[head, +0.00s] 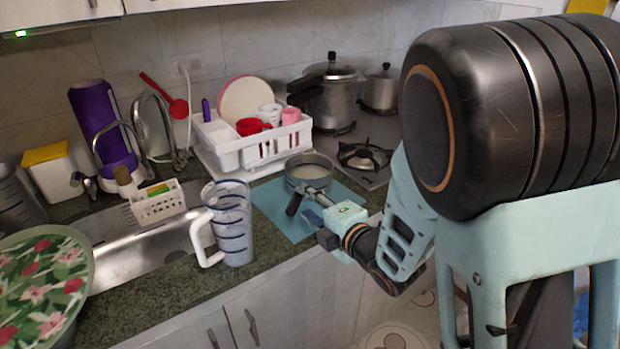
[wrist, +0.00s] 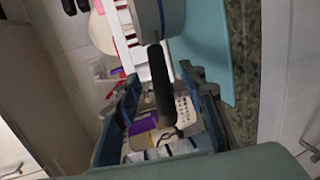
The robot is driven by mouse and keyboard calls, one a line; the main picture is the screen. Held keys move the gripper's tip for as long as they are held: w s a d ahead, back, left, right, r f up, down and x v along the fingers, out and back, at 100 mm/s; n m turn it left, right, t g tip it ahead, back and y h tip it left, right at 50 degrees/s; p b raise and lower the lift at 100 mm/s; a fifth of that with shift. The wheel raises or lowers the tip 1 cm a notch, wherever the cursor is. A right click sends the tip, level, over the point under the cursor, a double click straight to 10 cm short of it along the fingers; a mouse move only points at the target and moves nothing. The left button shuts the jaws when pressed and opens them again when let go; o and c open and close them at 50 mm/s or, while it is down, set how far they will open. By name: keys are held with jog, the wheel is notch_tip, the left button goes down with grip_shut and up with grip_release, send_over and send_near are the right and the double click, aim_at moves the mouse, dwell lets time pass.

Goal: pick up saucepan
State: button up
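The saucepan (head: 308,172) is a small grey metal pan with a black handle (head: 294,204). It stands on a light blue mat (head: 281,216) on the counter, its handle pointing toward the front edge. My gripper (head: 310,210) is at the handle. In the wrist view, my gripper (wrist: 161,78) is open, with one dark finger on each side of the black handle (wrist: 157,84). Gaps show between the handle and both fingers. Part of the saucepan's body (wrist: 157,18) shows at the top of that view.
A striped measuring jug (head: 232,225) stands left of the mat by the sink (head: 140,255). A white dish rack (head: 228,150) is behind the saucepan. A stove burner (head: 364,157) and pressure cooker (head: 334,98) are to the back right. A floral plate (head: 45,285) is at far left.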

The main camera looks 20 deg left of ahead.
aim_at(301, 198)
jog(key=shift+x, duration=2.4)
jog(key=shift+s, duration=0.15)
jog(key=shift+c, duration=0.5)
grip_shut()
jog(key=shift+a+r, duration=0.1)
jog(key=shift+r, duration=0.1)
